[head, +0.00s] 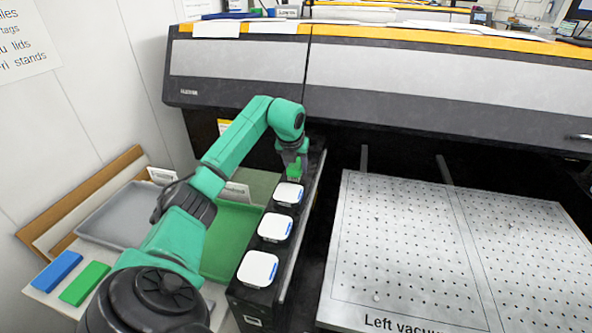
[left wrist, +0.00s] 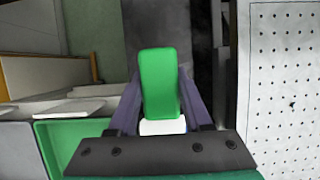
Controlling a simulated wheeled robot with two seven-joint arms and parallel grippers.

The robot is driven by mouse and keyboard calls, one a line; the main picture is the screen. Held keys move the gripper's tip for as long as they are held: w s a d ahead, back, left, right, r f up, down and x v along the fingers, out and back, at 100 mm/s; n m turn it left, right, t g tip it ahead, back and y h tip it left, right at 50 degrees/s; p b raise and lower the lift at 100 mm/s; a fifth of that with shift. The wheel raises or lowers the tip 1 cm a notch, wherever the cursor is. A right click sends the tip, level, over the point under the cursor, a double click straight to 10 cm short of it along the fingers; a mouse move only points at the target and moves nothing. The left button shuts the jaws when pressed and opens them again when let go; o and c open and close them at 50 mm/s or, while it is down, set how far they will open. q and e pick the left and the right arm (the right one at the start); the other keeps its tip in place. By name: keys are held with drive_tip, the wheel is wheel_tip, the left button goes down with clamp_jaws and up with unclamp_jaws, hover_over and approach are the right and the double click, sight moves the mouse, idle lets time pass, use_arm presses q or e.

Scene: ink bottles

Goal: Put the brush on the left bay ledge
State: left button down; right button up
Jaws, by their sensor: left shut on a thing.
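My left gripper (head: 293,160) is shut on a green block-shaped thing (head: 294,172), which I take to be the brush; no bristles show. In the left wrist view the green thing (left wrist: 160,78) stands out between the fingers. It is over the far end of a narrow black ledge (head: 266,247), just behind the farthest white bottle (head: 288,193). I cannot tell whether it touches the ledge. Two more white bottles (head: 275,227) (head: 258,268) stand in a row nearer on the ledge. My right gripper is out of view.
A perforated metal bed (head: 420,250) marked "Left vacu..." lies right of the ledge. A green tray (head: 228,238) and a grey tray (head: 112,218) lie left of it. A blue block (head: 58,270) and another green block (head: 84,283) lie on a white surface. A large printer (head: 400,90) rises behind.

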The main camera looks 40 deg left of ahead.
use_arm(q)
drive_tip(key=shift+f, duration=0.85)
drive_tip(key=shift+c, duration=1.7)
unclamp_jaws()
drive_tip(key=shift+r, duration=0.15)
drive_tip(key=shift+s+r, duration=0.1)
drive_tip(key=shift+r, duration=0.25)
drive_tip(key=b+v, duration=0.1)
drive_tip(key=v, duration=1)
drive_tip(key=shift+b, duration=0.3)
